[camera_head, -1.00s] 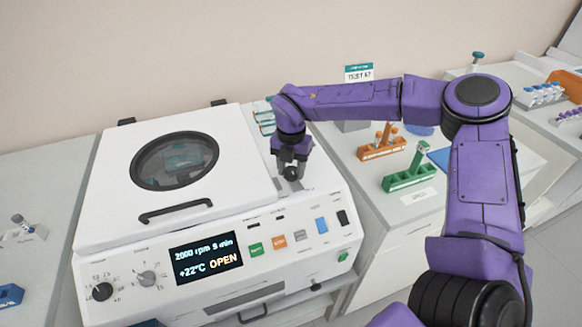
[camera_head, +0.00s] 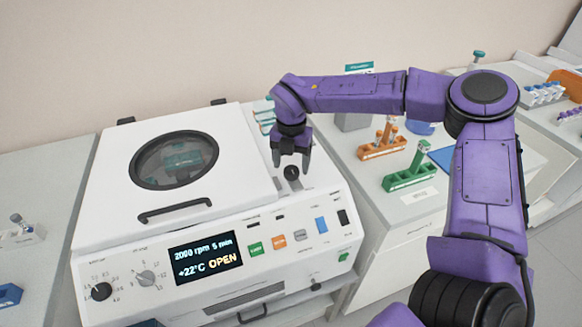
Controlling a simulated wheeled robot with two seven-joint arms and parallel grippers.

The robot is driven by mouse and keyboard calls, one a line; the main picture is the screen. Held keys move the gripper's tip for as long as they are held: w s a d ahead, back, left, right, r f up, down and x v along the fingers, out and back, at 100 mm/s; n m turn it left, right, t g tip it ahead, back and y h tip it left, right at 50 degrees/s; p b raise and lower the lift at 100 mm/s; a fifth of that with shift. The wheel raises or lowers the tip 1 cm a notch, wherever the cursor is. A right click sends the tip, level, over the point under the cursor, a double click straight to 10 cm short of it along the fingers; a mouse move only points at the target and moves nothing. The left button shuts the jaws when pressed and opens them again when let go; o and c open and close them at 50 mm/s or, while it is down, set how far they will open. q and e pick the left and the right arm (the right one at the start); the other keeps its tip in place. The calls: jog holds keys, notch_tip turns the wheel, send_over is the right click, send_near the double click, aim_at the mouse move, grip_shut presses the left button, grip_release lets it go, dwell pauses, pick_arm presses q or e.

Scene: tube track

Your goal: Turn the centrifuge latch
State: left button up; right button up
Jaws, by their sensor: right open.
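The white centrifuge (camera_head: 110,200) stands with its lid down; the lid has a round window (camera_head: 175,160) and a black handle (camera_head: 175,210). Its display (camera_head: 205,259) reads "2000 rpm 5 min", "+22°C" and "OPEN". A small black round latch knob (camera_head: 291,172) sits on the top panel right of the lid. My right gripper (camera_head: 291,168) points down over the knob with its fingers apart, one on each side. I cannot tell whether the fingers touch the knob. My left gripper is not in view.
Right of the centrifuge, an orange rack (camera_head: 381,150) and a green rack (camera_head: 408,179) hold tubes on the counter. A blue tube rack (camera_head: 543,95) stands further right. My right arm spans above that counter. A grey counter (camera_head: 50,190) lies to the left.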

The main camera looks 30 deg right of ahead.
aim_at(291, 170)
notch_tip(291, 170, up, 9)
jog(key=b, duration=0.1)
jog(key=shift+f, duration=0.2)
